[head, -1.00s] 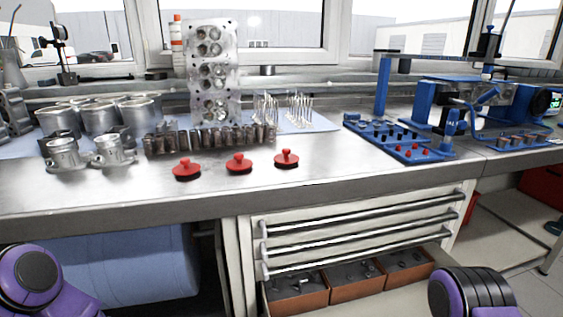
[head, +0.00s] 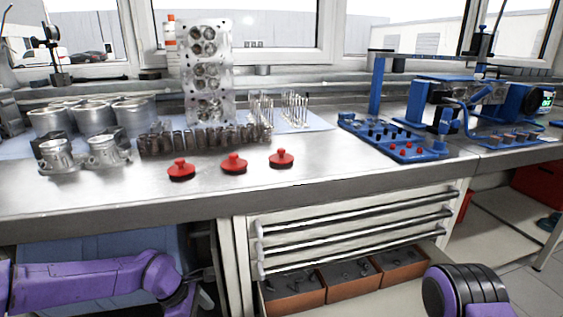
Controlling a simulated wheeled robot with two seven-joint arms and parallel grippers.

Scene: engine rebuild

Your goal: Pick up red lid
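Three red lids with small knobs stand in a row near the front edge of the metal workbench: a left one (head: 181,170), a middle one (head: 234,163) and a right one (head: 281,158). They are apart from each other and nothing touches them. My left arm reaches in from the left below the bench edge; its gripper is not visible. Only a part of my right arm shows at the bottom right, and its gripper is out of view.
A row of dark metal parts (head: 205,140) and a cylinder head (head: 207,75) stand behind the lids. Metal throttle bodies (head: 105,152) are at left, a blue tool tray (head: 400,140) at right. An open drawer with bins (head: 345,281) juts out below. Bench front is clear.

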